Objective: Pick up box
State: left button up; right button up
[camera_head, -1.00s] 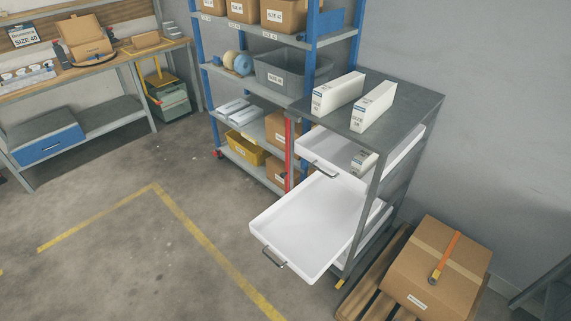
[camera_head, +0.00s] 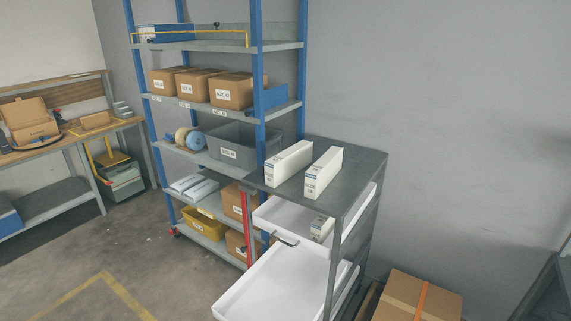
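Several cardboard boxes are in view, and I cannot tell which one the task names. Three brown boxes with size labels stand in a row on the blue rack's upper shelf; the right one (camera_head: 231,91) is labelled SIZE 42. Two white boxes, a left one (camera_head: 288,164) and a right one (camera_head: 323,172), stand on top of the grey drawer cabinet (camera_head: 365,168). A third white box (camera_head: 321,228) lies in the upper white drawer. A large taped carton (camera_head: 440,299) is at the lower right, cut by the frame edge. Neither of my grippers shows.
The upper drawer (camera_head: 268,217) and lower drawer (camera_head: 262,284) stick out from the cabinet. A grey bin (camera_head: 229,146) and a yellow bin (camera_head: 203,226) sit on the rack. A workbench (camera_head: 75,139) stands at the left. The floor (camera_head: 60,270) at the lower left is clear.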

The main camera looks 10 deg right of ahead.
aim_at(318, 177)
jog(key=i+l+u, duration=0.5)
jog(key=l, duration=0.5)
jog(key=i+l+u, duration=0.2)
jog(key=l+u, duration=0.25)
jog(key=l, duration=0.6)
jog(key=i+l+u, duration=0.1)
jog(key=l+u, duration=0.4)
jog(key=l, duration=0.65)
jog(key=k+l+u, duration=0.15)
jog(key=l+u, duration=0.3)
jog(key=l, duration=0.7)
jog(key=i+l, duration=0.1)
jog(key=i, duration=0.4)
jog(key=u, duration=0.05)
